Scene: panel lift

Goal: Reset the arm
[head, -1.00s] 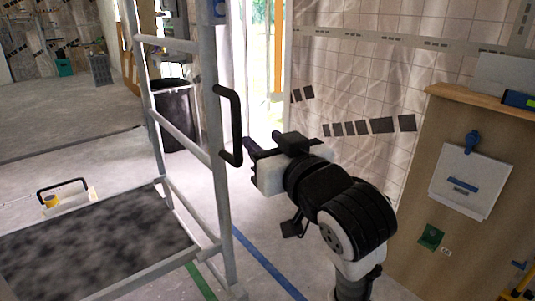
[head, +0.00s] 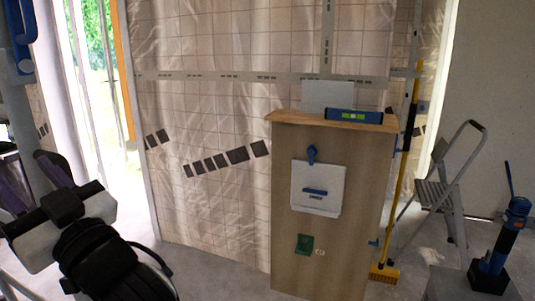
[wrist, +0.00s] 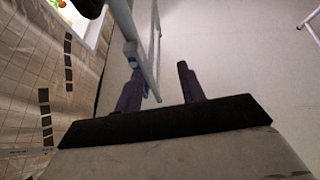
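My gripper (head: 30,178) is at the lower left of the head view.
A wooden cabinet (head: 330,240) stands right of centre, with a blue spirit level (head: 353,115) on top. A broom (head: 402,180), a stepladder (head: 445,185) and a blue-black tool (head: 505,240) are at the right. Some bare floor shows between my arm and the cabinet.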

